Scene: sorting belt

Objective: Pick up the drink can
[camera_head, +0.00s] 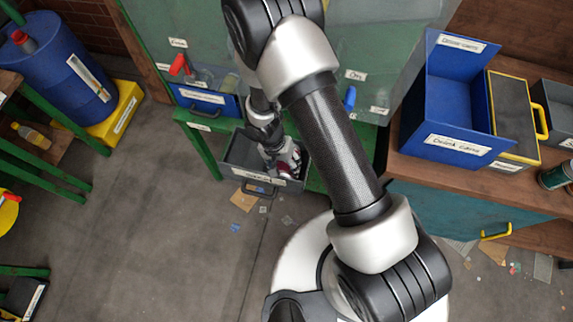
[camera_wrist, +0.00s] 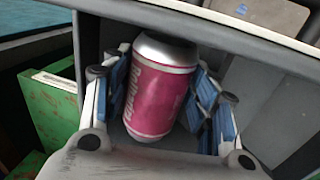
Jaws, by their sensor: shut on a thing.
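A pink drink can with silver ends (camera_wrist: 160,88) shows in the wrist view, between the blue-padded fingers of my gripper (camera_wrist: 162,100). The fingers press on both of its sides, so my gripper is shut on it. The can tilts slightly in the wrist view. In the head view my gripper (camera_head: 283,163) reaches down into a grey bin (camera_head: 236,172), and only a small reddish part of the can shows there. The grey wall of the bin is close around the can in the wrist view. Whether the can touches the bin floor cannot be told.
A blue open bin labelled for drink cans (camera_head: 455,148) stands on the brown counter at right, beside a yellow-edged dark bin (camera_head: 512,110). A blue barrel (camera_head: 60,70) stands at left. Open floor with scraps lies at lower left.

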